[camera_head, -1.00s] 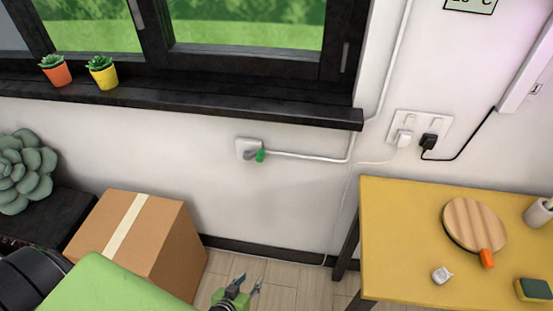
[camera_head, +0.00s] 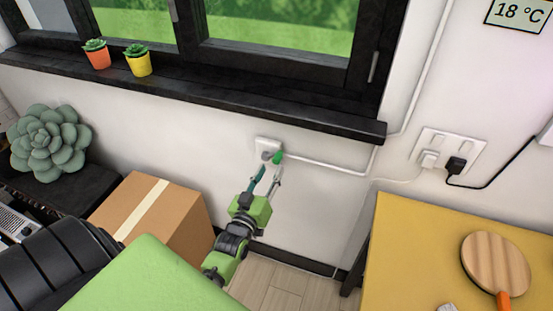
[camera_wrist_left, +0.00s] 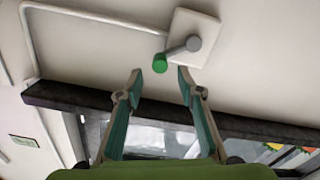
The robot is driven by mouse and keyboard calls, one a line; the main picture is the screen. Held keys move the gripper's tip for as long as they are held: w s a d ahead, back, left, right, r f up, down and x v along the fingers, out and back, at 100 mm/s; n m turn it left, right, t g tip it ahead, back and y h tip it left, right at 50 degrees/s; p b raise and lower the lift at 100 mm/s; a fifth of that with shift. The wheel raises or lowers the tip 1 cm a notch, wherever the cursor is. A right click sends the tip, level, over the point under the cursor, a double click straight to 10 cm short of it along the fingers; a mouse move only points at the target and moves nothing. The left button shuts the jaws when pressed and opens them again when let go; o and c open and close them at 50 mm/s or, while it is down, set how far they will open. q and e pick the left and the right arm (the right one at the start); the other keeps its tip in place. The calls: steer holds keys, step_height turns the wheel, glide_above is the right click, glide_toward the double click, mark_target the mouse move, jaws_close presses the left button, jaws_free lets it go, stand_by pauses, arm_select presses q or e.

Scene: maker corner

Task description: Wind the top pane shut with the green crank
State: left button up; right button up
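The green crank knob (camera_head: 277,157) sits on a grey arm at a white wall plate (camera_head: 266,146) below the window sill. In the left wrist view the green knob (camera_wrist_left: 160,63) and its grey arm (camera_wrist_left: 180,48) show just beyond my fingertips. My left gripper (camera_head: 269,172) is open, its two fingers spread just below the crank; in the wrist view (camera_wrist_left: 160,80) the knob lies between the finger lines, ahead of the tips and not visibly gripped. The window (camera_head: 270,50) above shows its lower part only; its top pane is out of view. My right gripper is not in view.
A black sill (camera_head: 200,98) with two potted plants (camera_head: 138,60) juts out above the crank. A cardboard box (camera_head: 150,208) stands below left. A yellow table (camera_head: 420,250) is at the right. A white conduit (camera_head: 325,165) runs right from the plate.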

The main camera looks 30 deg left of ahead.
mark_target(275, 162)
arm_select(q)
steer(key=x, duration=0.6)
steer(key=shift+s, duration=0.1)
jaws_close()
